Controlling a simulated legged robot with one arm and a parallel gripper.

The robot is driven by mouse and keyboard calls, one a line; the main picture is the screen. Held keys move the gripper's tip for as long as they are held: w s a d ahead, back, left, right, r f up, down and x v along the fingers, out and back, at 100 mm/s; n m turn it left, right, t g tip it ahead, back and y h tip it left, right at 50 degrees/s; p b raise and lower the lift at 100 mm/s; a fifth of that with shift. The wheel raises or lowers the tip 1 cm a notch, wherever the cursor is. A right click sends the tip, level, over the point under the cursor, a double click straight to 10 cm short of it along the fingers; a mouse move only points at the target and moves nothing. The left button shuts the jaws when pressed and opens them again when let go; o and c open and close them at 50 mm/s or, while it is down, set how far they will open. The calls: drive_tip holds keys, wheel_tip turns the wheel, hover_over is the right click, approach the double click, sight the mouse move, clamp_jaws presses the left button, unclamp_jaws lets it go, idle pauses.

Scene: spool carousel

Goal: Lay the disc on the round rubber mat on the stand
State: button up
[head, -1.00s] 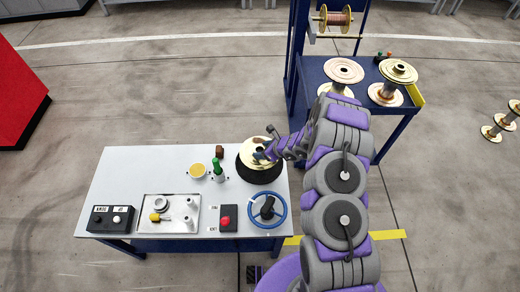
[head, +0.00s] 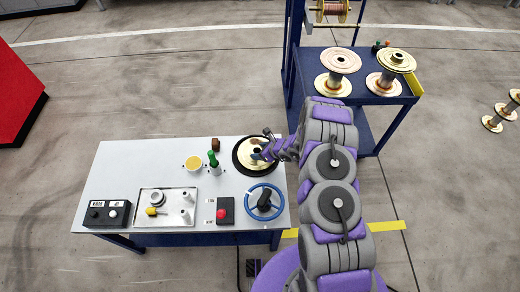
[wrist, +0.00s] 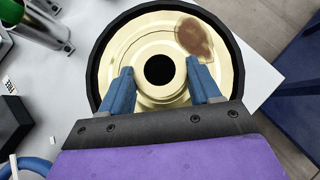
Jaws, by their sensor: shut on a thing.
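The disc (head: 253,147) is pale gold with a raised hub and a dark centre hole. In the wrist view the disc (wrist: 130,40) has a brown stain at its upper right. It lies over the round black rubber mat (head: 239,162) at the table's right back corner. The mat's dark rim (wrist: 97,62) shows around the disc in the wrist view. My gripper (head: 262,153) is shut on the disc's hub, with one blue finger on each side; in the wrist view the gripper (wrist: 161,84) straddles the hub. Contact between disc and mat cannot be told.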

drive_tip(key=shift+a, duration=0.6)
drive_tip(key=o, duration=1.6)
drive_tip(key=shift+d, duration=0.5)
drive_tip(key=shift+a, duration=0.15)
drive_tip(key=p+v, duration=0.3)
drive_tip(key=v, duration=1.4)
drive_tip(key=shift+d, duration=0.25)
